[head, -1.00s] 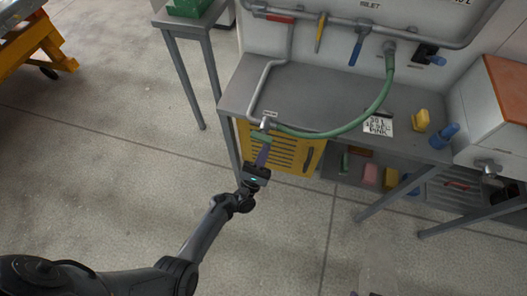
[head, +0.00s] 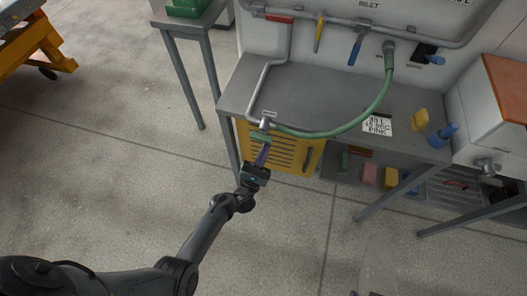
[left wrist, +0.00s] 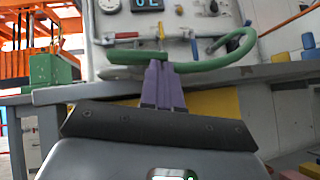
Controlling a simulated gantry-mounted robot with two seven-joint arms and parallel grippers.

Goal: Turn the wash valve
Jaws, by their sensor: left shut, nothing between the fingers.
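A valve with a green lever (head: 261,137) sits at the front left edge of the grey bench, where the grey pipe meets the green hose (head: 345,130). A small label stands behind it, too small to read. My left gripper (head: 265,147) is at the bench's front edge, its purple fingers shut and empty, tips right at the green lever. In the left wrist view the shut fingers (left wrist: 158,68) point at the green lever (left wrist: 140,58), which lies across just beyond them. I cannot tell whether they touch. My right gripper is not in view.
Red (head: 279,18), yellow (head: 319,33) and blue (head: 356,50) handles sit along the back pipe. A yellow slotted panel (head: 285,150) is below the bench front. A written card (head: 378,124), yellow block (head: 420,119) and blue item (head: 443,134) lie at the right.

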